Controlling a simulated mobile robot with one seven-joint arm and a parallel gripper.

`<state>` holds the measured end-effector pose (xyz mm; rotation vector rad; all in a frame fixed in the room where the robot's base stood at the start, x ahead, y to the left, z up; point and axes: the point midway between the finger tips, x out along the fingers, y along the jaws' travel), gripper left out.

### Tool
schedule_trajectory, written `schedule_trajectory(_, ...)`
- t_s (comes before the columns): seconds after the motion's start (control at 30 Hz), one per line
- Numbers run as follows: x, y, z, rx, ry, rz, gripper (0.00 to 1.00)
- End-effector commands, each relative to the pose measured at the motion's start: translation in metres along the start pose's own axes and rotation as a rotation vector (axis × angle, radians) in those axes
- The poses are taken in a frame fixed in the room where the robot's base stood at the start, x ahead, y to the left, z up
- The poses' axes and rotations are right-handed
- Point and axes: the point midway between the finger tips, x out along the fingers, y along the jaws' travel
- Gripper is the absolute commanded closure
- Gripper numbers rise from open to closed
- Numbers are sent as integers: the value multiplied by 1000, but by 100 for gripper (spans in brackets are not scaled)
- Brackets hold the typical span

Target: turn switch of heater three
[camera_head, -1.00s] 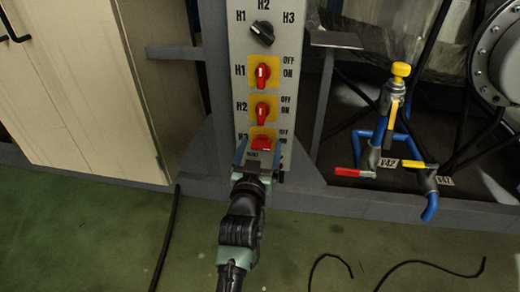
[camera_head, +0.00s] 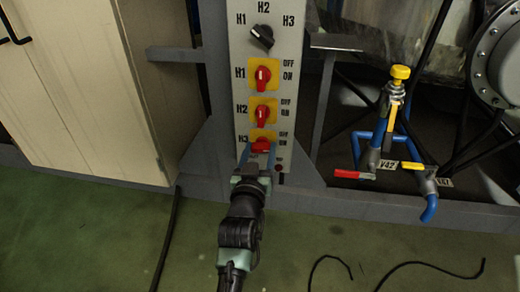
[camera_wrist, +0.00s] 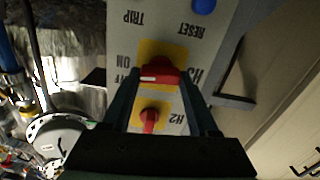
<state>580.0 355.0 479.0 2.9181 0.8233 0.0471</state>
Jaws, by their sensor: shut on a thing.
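The red heater three switch on its yellow plate, labelled H3 (camera_head: 261,145), is the lowest of the red switches on the grey panel (camera_head: 270,195). In the wrist view, which is upside down, this H3 switch (camera_wrist: 158,72) lies crosswise, with a small white mark at its left. My gripper (camera_head: 260,150) has its fingers on either side of the knob and is shut on it. In the head view the fingers partly hide the knob's lower part. In the wrist view the fingertips (camera_wrist: 157,76) flank its two ends.
Red switches H1 (camera_head: 262,76) and H2 (camera_head: 262,114) sit above, both upright. A black selector knob (camera_head: 262,37) is at the top. A blue button (camera_wrist: 204,5) shows in the wrist view. Blue piping with a yellow valve (camera_head: 400,73) stands right; a cabinet (camera_head: 80,80) stands left.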

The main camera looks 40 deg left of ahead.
Motion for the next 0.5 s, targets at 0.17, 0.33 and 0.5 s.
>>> schedule_trajectory(0.17,0,0,-1,-141,-1,0,96)
schedule_trajectory(0.33,0,0,0,-302,-1,1,96)
schedule_trajectory(0.5,0,-1,0,-463,-1,0,96)
